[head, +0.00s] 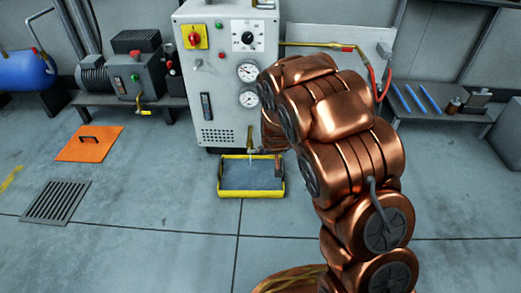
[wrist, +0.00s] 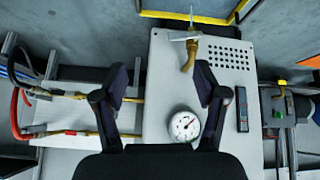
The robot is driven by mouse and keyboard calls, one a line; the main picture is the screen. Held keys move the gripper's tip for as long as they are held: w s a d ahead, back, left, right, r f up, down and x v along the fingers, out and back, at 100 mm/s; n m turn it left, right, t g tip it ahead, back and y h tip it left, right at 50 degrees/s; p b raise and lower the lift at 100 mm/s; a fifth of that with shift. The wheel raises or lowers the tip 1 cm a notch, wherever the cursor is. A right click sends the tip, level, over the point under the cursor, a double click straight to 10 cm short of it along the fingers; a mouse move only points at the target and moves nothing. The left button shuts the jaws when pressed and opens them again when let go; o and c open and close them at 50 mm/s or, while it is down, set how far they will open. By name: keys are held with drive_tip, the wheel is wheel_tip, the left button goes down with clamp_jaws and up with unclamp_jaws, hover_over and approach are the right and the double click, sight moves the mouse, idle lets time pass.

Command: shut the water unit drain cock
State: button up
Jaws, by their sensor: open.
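The water unit (head: 222,75) is a pale grey cabinet; its front also fills the middle of the wrist view (wrist: 160,75). In the head view the cock (head: 250,138) is small, beside my arm. A thin pale streak, like water, runs from it toward the yellow-rimmed tray (head: 222,190). My gripper (wrist: 163,82) is open and empty, its fingers apart from the cock, which lies beyond the right finger. My arm hides the gripper in the head view.
Gauges (head: 248,72) and a red-knobbed switch (head: 194,37) sit on the unit's front. Pipes and a red hose (head: 388,80) run at right. An orange floor plate (head: 90,145) and a floor grate (head: 57,202) lie left. The floor before the tray is clear.

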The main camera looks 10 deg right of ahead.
drive_tip(key=w+f+t+h+p, duration=0.15)
drive_tip(key=w+f+t, duration=0.35)
drive_tip(key=w, duration=0.5)
drive_tip(key=shift+s+a+f+t+h+p, duration=0.45)
drive_tip(key=shift+a+f+t+p, duration=0.65)
drive_tip(key=shift+f, duration=1.6)
drive_tip(key=shift+s+a+f+t+h+p, duration=0.45)
drive_tip(key=shift+f+t, duration=1.25)
drive_tip(key=shift+f, duration=1)
drive_tip(key=shift+n, duration=0.3)
drive_tip(key=shift+b+x, duration=1.9)
drive_tip(key=shift+x, duration=2)
drive_tip(key=shift+a, duration=0.1)
clamp_jaws()
